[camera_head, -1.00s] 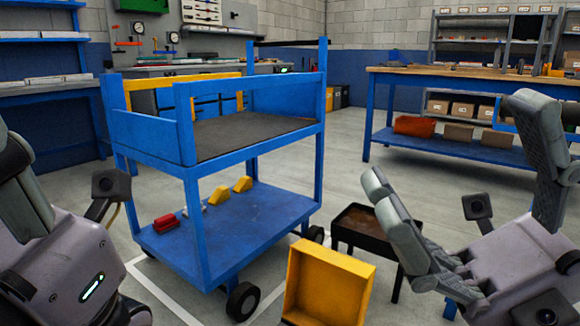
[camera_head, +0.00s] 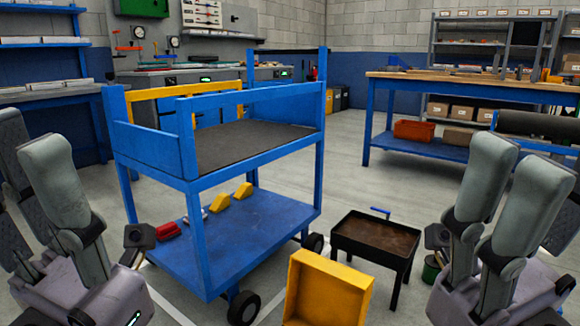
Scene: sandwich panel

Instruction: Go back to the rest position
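My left gripper (camera_head: 27,140) is at the left edge of the view with its grey fingers pointing up. Its fingertips look apart and nothing shows between them; part of this hand is cut off by the frame. My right gripper (camera_head: 520,155) is at the right side, also with its grey fingers pointing up. Its fingertips are apart and it holds nothing that I can see. Both hands are clear of the blue trolley (camera_head: 188,238) between them.
The trolley's lower shelf carries a red piece (camera_head: 168,231) and yellow blocks (camera_head: 219,204). A yellow bin (camera_head: 330,287) stands in front at the bottom. A black tray stand (camera_head: 375,240) is left of my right gripper. A workbench (camera_head: 366,125) stands behind; the floor between is open.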

